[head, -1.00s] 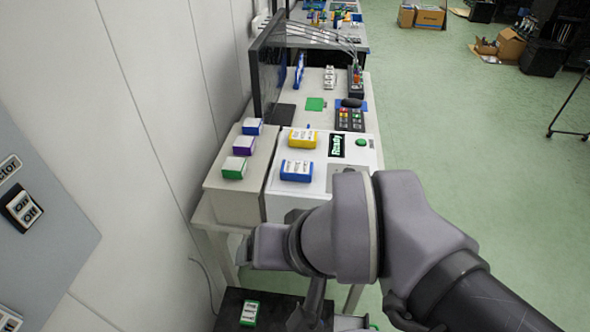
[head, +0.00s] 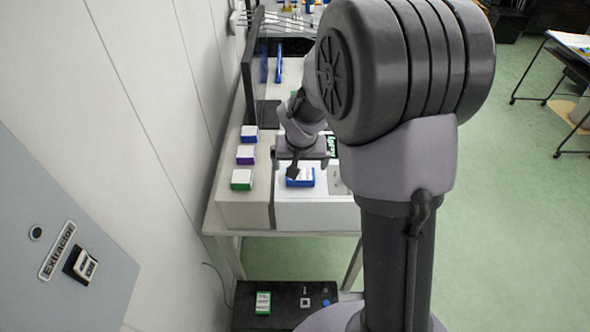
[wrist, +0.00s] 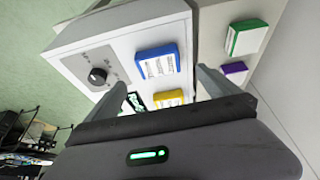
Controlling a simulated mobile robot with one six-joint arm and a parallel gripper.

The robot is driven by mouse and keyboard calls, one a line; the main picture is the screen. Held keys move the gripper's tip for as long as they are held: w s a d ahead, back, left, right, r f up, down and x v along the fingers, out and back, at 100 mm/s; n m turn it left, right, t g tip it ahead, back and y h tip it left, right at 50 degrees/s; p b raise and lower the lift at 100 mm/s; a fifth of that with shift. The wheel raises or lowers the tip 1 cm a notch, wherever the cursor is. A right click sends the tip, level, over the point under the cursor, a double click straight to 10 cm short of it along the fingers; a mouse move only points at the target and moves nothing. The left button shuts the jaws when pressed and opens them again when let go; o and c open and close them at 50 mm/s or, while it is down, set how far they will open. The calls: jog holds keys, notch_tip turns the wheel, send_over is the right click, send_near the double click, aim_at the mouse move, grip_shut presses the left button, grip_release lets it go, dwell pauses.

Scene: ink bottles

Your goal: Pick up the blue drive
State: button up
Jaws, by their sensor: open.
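A blue drive (head: 300,178) with a white label lies on top of a white machine (head: 315,212); it also shows in the wrist view (wrist: 157,63). My gripper (head: 298,169) is open and empty over the machine top, close to this drive and partly covering it in the head view. In the wrist view its two fingers (wrist: 165,80) stand apart, and the blue drive lies beyond the tips. I cannot tell the exact gap. A second, blue-violet drive (head: 249,133) sits at the back of the beige box on the left.
A purple drive (head: 246,154) and a green drive (head: 241,179) share the beige box (head: 243,208). A yellow drive (wrist: 168,98) lies beside the blue one. A monitor (head: 256,80) stands behind. Another green drive (head: 263,302) lies on a low black surface (head: 285,291).

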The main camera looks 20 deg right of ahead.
aim_at(300, 174)
jog(key=b+x, duration=0.2)
jog(key=x, duration=0.5)
jog(key=shift+w+f, duration=0.1)
jog(key=shift+f, duration=0.15)
jog(key=shift+r, duration=0.1)
